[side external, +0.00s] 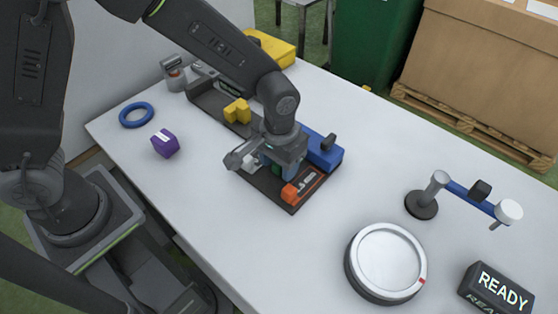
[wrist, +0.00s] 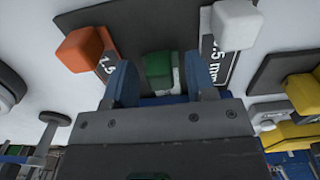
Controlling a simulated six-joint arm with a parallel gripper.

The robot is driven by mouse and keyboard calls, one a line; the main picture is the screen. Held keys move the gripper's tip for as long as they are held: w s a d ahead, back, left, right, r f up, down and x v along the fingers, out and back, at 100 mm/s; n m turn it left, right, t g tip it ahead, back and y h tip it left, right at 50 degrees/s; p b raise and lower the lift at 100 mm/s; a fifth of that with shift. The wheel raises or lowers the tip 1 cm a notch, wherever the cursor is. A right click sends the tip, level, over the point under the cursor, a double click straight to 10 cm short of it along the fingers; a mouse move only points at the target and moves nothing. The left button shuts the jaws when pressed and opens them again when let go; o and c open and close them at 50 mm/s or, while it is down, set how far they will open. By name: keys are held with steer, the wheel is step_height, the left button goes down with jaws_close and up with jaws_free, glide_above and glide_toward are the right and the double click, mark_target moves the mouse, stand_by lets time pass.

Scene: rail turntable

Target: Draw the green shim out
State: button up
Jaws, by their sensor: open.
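The green shim (wrist: 157,64) shows in the wrist view as a green block with a pale part beside it, at the dark fixture. My gripper (wrist: 161,76) is open, with one blue-grey finger on each side of the green shim and a gap on both sides. In the side view my gripper (side external: 284,164) points down over the dark plate (side external: 268,187), and only a little of the green shim (side external: 276,169) shows behind it. I cannot tell whether the fingers touch it.
An orange block (side external: 289,193) and a white block (side external: 250,160) flank the green shim, with labels beside them. A blue block (side external: 323,152) with a black knob stands just behind. A yellow piece (side external: 238,111) lies further back. The table's front right holds a round turntable (side external: 386,262).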

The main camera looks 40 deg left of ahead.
mark_target(266, 185)
steer(key=shift+c, duration=0.3)
jaws_close()
steer(key=shift+s, duration=2.05)
steer(key=shift+o, duration=0.3)
jaws_free()
step_height(266, 185, up, 14)
steer(key=shift+f, duration=0.1)
